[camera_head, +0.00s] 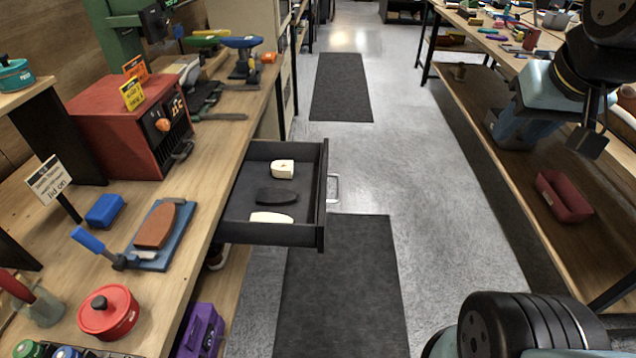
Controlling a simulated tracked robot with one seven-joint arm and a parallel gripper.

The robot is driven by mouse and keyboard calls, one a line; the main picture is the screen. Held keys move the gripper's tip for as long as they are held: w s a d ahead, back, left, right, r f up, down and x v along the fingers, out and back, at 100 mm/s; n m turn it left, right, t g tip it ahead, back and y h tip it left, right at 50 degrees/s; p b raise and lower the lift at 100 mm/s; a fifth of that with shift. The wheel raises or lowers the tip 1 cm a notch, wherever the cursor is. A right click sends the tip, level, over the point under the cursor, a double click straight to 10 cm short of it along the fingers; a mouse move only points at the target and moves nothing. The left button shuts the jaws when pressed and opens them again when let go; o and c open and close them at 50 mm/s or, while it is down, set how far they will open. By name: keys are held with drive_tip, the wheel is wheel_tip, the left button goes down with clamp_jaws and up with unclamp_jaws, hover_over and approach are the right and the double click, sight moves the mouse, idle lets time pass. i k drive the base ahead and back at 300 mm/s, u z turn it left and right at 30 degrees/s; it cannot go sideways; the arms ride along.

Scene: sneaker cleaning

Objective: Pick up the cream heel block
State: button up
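A small cream block (283,169), rounded at one end and with a dark mark on top, lies at the far end of the open dark drawer (240,205); it looks like the heel block. A dark, sole-shaped piece (277,196) lies in the middle of the drawer. A flatter cream piece (271,217) lies near its front wall, partly hidden by it. My gripper (588,142) appears to be the dark end of the arm at the upper right, far from the drawer. Its fingers are not clear, and I see nothing held in it.
The left workbench (215,150) holds a red machine (125,125), a blue board with a brown sole (158,230) and a red pot (108,311). A right bench (480,40) has a lower shelf with a red bin (563,196).

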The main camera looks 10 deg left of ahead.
sight(281, 170)
drive_tip(key=z, duration=0.75)
drive_tip(key=i, duration=0.1)
drive_tip(key=u, duration=2.75)
drive_tip(key=k, duration=0.8)
drive_tip(key=z, duration=0.8)
drive_tip(key=i, duration=1)
drive_tip(key=z, duration=0.05)
drive_tip(key=k, duration=0.4)
